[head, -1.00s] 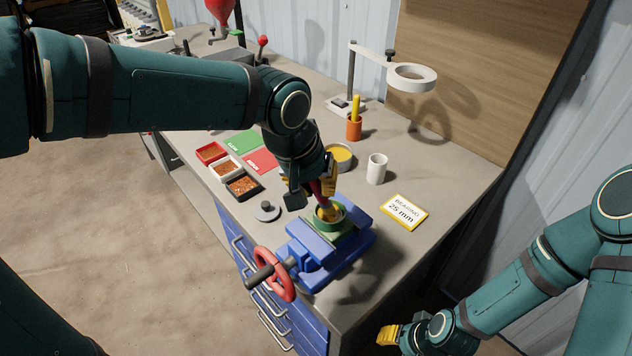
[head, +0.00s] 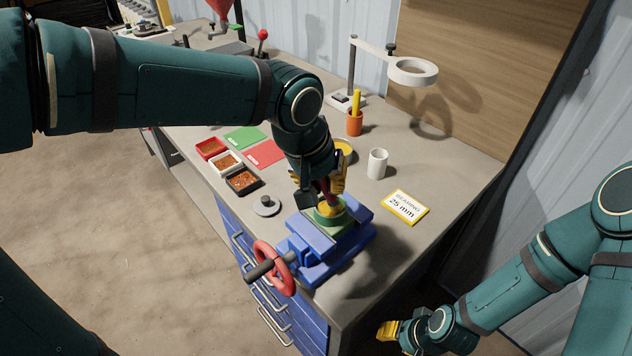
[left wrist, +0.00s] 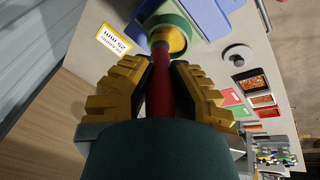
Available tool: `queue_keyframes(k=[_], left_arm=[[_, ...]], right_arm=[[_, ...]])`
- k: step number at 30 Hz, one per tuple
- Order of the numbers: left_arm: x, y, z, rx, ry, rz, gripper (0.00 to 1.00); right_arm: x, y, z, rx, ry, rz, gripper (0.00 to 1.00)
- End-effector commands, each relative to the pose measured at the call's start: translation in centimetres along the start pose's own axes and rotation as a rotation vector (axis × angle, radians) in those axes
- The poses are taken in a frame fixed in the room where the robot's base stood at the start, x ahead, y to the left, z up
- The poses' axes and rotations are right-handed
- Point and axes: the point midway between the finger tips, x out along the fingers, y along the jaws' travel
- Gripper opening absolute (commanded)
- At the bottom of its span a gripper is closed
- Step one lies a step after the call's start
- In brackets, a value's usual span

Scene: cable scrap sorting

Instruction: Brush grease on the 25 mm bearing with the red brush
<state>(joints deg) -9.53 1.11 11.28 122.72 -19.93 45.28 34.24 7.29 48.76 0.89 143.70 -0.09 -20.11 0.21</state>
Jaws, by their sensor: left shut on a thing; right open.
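My left gripper (head: 326,182) is shut on the red brush (left wrist: 160,80), whose handle runs between the yellow fingers in the left wrist view. A sign reading "BEARING 25 mm" (head: 405,207) lies to the right of the vise. My right gripper (head: 388,332) is open and empty, low at the right, off the bench.
A white cup (head: 377,164) and an orange holder (head: 355,123) stand behind the vise. A ring lamp (head: 412,72) is further back. Several small trays (head: 243,181) and a grey lidded disc (head: 266,205) lie left. The vise's red handwheel (head: 274,267) juts over the front edge.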

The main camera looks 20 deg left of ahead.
Motion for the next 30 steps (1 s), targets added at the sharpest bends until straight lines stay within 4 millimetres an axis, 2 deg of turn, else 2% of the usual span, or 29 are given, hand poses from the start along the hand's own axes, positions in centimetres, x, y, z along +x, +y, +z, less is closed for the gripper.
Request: queue_keyframes(k=[15,30], left_arm=[[0.4,-1.2,-1.9,-0.002,0.0,0.0,0.0],[-0.2,-3.1,-0.6,-0.002,-0.002,-0.001,0.0]], right_arm=[[-0.5,-0.2,0.0,0.0,0.0,0.0,0.47],[-0.3,-0.1,0.0,0.0,0.0,0.0,0.47]])
